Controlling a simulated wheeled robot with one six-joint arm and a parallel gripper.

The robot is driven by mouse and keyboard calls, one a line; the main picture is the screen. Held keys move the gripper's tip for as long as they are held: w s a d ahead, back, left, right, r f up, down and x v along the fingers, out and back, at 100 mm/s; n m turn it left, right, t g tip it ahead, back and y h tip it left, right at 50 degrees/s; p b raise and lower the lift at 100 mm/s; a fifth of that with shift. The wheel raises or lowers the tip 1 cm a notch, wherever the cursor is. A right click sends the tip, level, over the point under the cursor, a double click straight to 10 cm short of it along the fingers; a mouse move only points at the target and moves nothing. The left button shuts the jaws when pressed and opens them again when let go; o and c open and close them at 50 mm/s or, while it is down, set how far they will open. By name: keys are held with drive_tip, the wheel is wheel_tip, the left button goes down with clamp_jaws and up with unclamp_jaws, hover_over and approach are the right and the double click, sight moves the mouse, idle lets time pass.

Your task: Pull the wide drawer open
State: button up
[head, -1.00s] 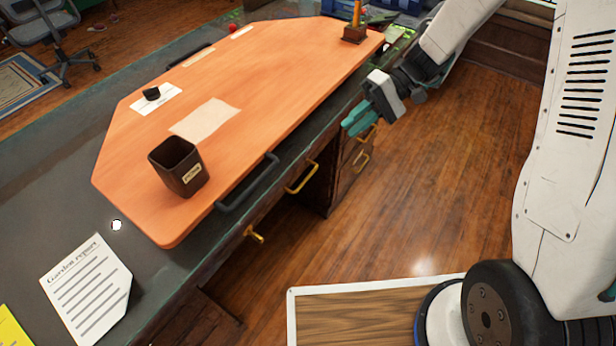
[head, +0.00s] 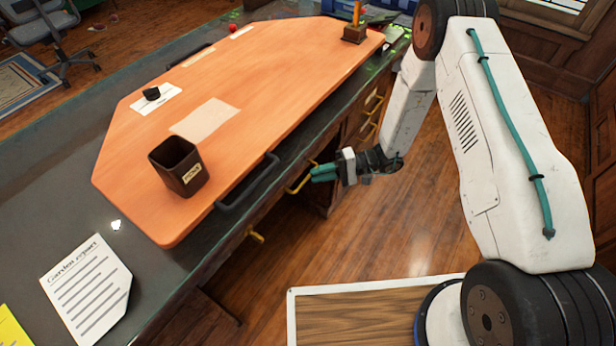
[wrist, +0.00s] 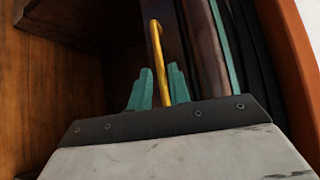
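The wide drawer's dark front (head: 275,212) runs under the desk's edge and looks closed. Its yellow bar handle (head: 300,182) sticks out from it; the handle also shows in the wrist view (wrist: 158,55). My gripper (head: 314,173) is at the handle's far end, reaching in from the right. In the wrist view, the teal fingers (wrist: 160,88) stand apart, one on each side of the handle. A gap shows between fingers and bar, and I cannot tell whether either touches it.
A grey bar handle (head: 248,185) sits on the orange board (head: 215,120) just above. A dark cup (head: 178,167) stands on the board. Another yellow handle (head: 254,236) is nearer, and more are farther along the desk. Wooden floor (head: 350,235) lies clear in front.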

sight(308, 177)
drive_tip(key=shift+s+a+f, duration=0.15)
drive_tip(key=shift+a, duration=0.85)
drive_tip(key=shift+s+a+f, duration=0.1)
drive_tip(key=shift+a, duration=0.85)
clamp_jaws()
